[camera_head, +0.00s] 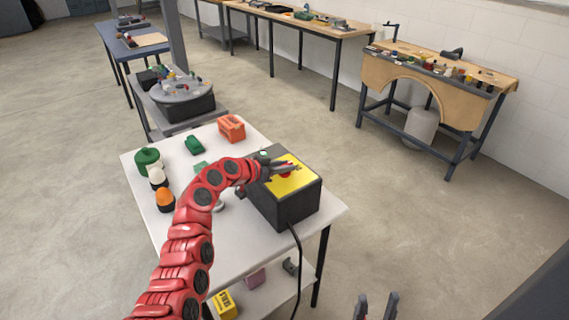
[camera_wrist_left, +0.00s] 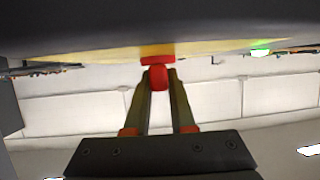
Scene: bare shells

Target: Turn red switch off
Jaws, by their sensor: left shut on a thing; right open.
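A dark box (camera_head: 284,209) with a yellow top plate (camera_head: 295,182) stands at the right side of the white table. The red switch (camera_head: 286,175) is on this plate, partly hidden by my left gripper (camera_head: 284,167). In the left wrist view, the left fingers (camera_wrist_left: 158,92) are shut on the red switch (camera_wrist_left: 159,77), which sticks out from the yellow plate. A small green light (camera_wrist_left: 260,52) glows beside it. My right gripper (camera_head: 375,306) is open and empty at the bottom edge of the head view, away from the table.
The white table (camera_head: 137,183) also holds an orange block (camera_head: 231,128), a green object (camera_head: 194,146), a green container (camera_head: 148,160) and an orange-topped bottle (camera_head: 165,198). A black cable (camera_head: 298,250) hangs from the box. Other workbenches stand farther back, with open floor between.

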